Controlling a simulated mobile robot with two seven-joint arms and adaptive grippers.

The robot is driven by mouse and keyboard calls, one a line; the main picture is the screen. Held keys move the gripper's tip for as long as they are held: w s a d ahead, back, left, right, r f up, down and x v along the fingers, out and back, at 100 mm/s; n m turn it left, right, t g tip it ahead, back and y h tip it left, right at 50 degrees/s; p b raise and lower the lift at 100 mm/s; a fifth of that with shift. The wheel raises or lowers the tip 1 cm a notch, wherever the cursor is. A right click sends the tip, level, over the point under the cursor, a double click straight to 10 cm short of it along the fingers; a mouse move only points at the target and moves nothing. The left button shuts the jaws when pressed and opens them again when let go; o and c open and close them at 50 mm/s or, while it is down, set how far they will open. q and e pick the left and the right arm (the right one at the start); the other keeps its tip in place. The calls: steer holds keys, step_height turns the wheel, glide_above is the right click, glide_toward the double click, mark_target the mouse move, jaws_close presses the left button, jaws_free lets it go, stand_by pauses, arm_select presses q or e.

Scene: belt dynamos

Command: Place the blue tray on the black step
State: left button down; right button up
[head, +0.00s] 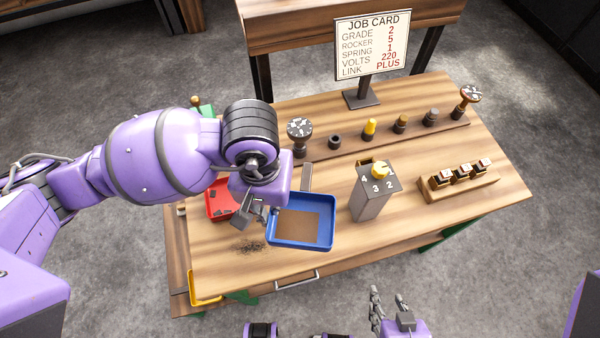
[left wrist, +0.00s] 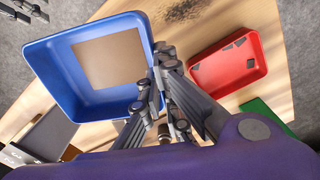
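The blue tray (head: 301,243) is at the front of the workbench in the head view, with a flat brown panel inside. It fills the upper left of the left wrist view (left wrist: 52,72). My left gripper (head: 258,213) is at the tray's left rim, and its fingers (left wrist: 160,60) close together on that wall. I cannot tell whether the tray is lifted off the bench. My right gripper (head: 391,305) is open and empty, low in the head view, in front of the bench. I cannot clearly make out a black step; my left arm hides part of the bench.
A red tray (head: 217,203) with small dark pieces is left of the blue tray. A grey box with a yellow knob (head: 373,192) stands to its right. Behind are a row of knobs and a job card (head: 371,45). A wooden block (head: 459,184) with several switches is at the right.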

arm_select(q)
steer(key=w+f, duration=0.1)
steer(key=f, duration=0.1)
steer(key=w+f, duration=0.4)
steer(key=shift+w+d, duration=0.1)
steer(key=shift+d, duration=0.25)
steer(key=shift+w+f, duration=0.1)
steer(key=shift+f, duration=1.55)
steer(key=shift+f, duration=0.15)
steer(key=c, duration=2)
jaws_free()
